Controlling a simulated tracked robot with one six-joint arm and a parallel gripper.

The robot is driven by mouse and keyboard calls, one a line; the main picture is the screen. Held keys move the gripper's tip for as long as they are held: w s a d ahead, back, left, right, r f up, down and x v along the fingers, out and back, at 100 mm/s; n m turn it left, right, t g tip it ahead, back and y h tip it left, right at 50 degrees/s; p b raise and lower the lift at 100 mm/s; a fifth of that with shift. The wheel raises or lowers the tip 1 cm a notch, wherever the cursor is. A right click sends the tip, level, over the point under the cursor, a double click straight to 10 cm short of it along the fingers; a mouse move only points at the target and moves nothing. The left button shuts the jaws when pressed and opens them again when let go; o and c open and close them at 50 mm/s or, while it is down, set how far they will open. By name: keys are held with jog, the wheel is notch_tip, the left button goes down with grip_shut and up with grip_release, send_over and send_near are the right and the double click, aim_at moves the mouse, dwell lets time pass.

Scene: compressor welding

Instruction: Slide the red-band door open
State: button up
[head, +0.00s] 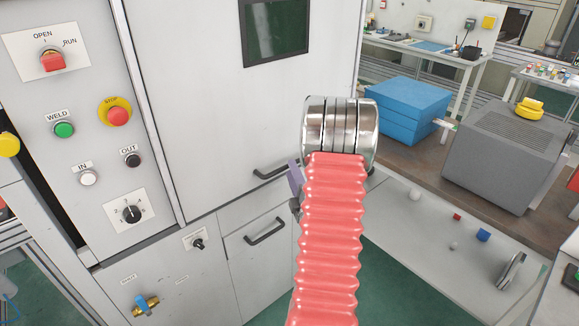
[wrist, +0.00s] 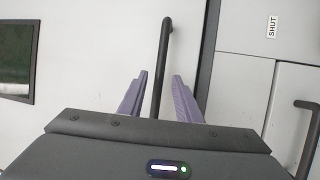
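The light grey cabinet door (head: 200,100) has a dark window and a black bar handle (head: 272,173) near its lower edge. No red band shows on it in either view. In the wrist view the handle (wrist: 164,45) runs between the two purple fingers of my gripper (wrist: 160,75). The fingers are spread, with a gap to the bar on each side. I cannot tell how deep the bar sits between them. In the head view my gripper (head: 295,176) is mostly hidden behind my red ribbed arm, by the handle's right end.
A lower drawer handle (head: 265,231) sits just below. A control panel with a red stop button (head: 118,116) is at left. A SHUT label (wrist: 272,27) is on the neighbouring panel. A blue box (head: 405,108) and grey machine (head: 508,150) stand at right.

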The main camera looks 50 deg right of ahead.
jog(key=shift+x, duration=1.8)
jog(key=shift+c, duration=0.4)
jog(key=shift+a, duration=0.1)
grip_shut()
